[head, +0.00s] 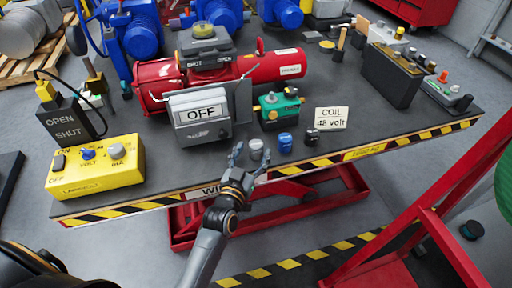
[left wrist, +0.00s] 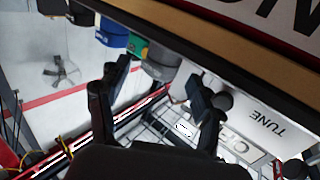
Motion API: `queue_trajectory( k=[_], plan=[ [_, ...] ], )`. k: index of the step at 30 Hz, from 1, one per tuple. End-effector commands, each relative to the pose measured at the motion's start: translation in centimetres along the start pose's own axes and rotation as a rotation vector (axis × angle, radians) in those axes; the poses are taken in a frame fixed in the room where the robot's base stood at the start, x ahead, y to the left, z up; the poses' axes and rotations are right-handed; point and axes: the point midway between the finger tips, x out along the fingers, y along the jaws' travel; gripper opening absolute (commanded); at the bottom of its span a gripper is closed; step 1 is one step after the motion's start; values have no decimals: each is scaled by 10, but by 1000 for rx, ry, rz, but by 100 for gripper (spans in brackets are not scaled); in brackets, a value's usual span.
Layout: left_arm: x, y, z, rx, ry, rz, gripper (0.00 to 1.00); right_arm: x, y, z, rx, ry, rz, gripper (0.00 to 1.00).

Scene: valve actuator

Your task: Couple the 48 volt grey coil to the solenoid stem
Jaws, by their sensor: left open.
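The grey coil (head: 256,145) is a short cylinder near the table's front edge. It also shows in the left wrist view (left wrist: 161,60), beyond and between my fingertips. My left gripper (head: 251,158) is open and empty, just in front of the grey coil in the head view; I cannot tell whether a finger touches it. In the left wrist view my left gripper (left wrist: 160,80) has its fingers spread apart. The green solenoid block (head: 275,110) stands behind the coils; its stem is too small to make out clearly. My right gripper is not in view.
A blue coil (head: 285,142) and a black coil (head: 312,137) stand right of the grey one. A sign (head: 331,119) reads "COIL 48 volt". The OFF box (head: 201,116) is left of the green block, and a yellow tester (head: 96,166) is farther left.

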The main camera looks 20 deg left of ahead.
Motion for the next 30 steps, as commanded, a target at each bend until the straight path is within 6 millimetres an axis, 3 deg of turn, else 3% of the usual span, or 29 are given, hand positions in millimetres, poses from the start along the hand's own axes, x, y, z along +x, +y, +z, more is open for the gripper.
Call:
queue_trajectory(
  k=[6, 15, 24, 30],
  plan=[
    [30, -1, -3, 0, 1, 0, 66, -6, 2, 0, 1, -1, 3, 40],
    [33, -1, -1, 0, 0, 0, 64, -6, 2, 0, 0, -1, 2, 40],
    [33, -1, -1, 0, -1, 0, 3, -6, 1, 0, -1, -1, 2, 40],
    [33, -1, -2, 0, 1, 0, 2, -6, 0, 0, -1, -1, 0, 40]
  ],
)
